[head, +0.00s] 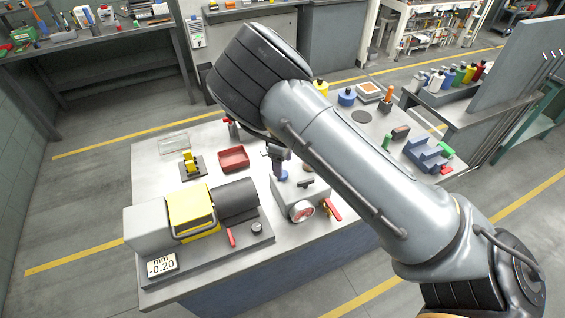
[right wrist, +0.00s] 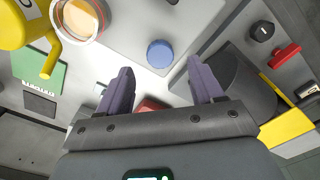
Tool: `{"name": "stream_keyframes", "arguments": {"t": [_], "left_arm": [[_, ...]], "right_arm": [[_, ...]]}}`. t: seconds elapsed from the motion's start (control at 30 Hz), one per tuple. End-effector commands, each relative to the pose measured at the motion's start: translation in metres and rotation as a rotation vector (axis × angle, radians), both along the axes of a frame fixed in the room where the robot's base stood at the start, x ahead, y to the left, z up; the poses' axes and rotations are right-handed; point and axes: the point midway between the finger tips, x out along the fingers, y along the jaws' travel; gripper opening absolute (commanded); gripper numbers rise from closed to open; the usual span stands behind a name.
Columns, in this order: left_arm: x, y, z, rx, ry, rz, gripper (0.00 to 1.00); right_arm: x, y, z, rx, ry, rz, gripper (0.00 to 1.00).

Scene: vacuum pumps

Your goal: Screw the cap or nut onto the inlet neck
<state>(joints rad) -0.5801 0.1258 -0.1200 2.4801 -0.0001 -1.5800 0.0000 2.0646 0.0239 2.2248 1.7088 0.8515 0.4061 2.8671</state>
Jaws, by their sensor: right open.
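A blue round cap (head: 283,176) sits on top of the grey pump block (head: 285,192) in the head view, just below my right gripper (head: 278,158). In the right wrist view the blue cap (right wrist: 160,53) lies between and slightly beyond the two fingertips (right wrist: 159,72), with a gap on each side. My right gripper is open and empty, pointing down over the block. The inlet neck cannot be made out; whether the cap sits on it I cannot tell. My left gripper is not in view.
A pressure gauge (head: 301,210) and a red lever (head: 333,209) are at the block's front. A motor unit with a yellow housing (head: 191,209) stands left. A red tray (head: 233,158) lies behind. Blue stepped blocks (head: 425,153) are at the right. My right arm hides the table's middle.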

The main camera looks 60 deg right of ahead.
Motion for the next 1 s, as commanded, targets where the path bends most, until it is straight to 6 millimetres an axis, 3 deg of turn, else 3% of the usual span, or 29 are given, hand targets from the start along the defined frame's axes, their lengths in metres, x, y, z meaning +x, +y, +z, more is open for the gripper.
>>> {"name": "stream_keyframes", "arguments": {"t": [0.33,0.4,0.47,0.57,0.73,0.87,1.0], "left_arm": [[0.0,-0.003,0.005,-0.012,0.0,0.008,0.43],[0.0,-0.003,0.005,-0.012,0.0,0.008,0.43],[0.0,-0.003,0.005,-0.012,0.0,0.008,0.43],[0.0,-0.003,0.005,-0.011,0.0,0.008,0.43],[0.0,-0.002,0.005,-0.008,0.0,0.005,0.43],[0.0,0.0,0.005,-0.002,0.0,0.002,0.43],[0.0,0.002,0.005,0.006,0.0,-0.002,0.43]], "right_arm": [[0.0,0.0,0.007,0.0,0.001,0.0,0.66],[0.0,0.0,0.007,0.0,0.0,0.003,0.6],[0.0,0.0,0.007,0.0,0.0,0.017,0.6],[0.001,0.0,0.007,0.0,-0.004,0.08,0.6],[0.017,-0.009,0.008,-0.051,-0.082,0.342,0.6],[0.05,-0.042,0.021,-0.233,-0.175,0.655,0.6],[0.085,-0.117,0.077,-0.594,-0.174,0.994,0.6]]}}
